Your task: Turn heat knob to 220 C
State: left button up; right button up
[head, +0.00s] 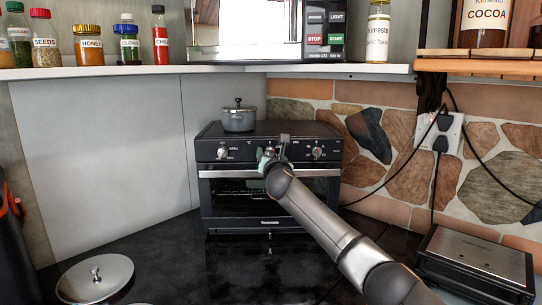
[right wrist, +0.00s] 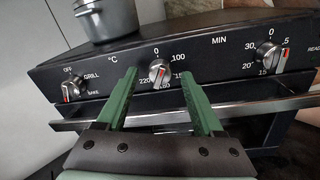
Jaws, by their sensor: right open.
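My right gripper (head: 284,143) is in front of the oven (head: 268,185). In the right wrist view its green fingers are open, one on each side of the knob; I cannot tell whether they touch it. In the head view the gripper mostly hides the knob. My left gripper is not in view.
A mode knob (right wrist: 69,90) is left of the heat knob and a timer knob (right wrist: 269,55) is right. The oven's door handle (right wrist: 237,109) runs below the fingers. A grey pot (head: 238,118) stands on the oven. A lid (head: 95,278) lies on the dark counter.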

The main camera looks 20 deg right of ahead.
jog(key=shift+w, duration=0.1)
grip_shut()
dwell(0.7)
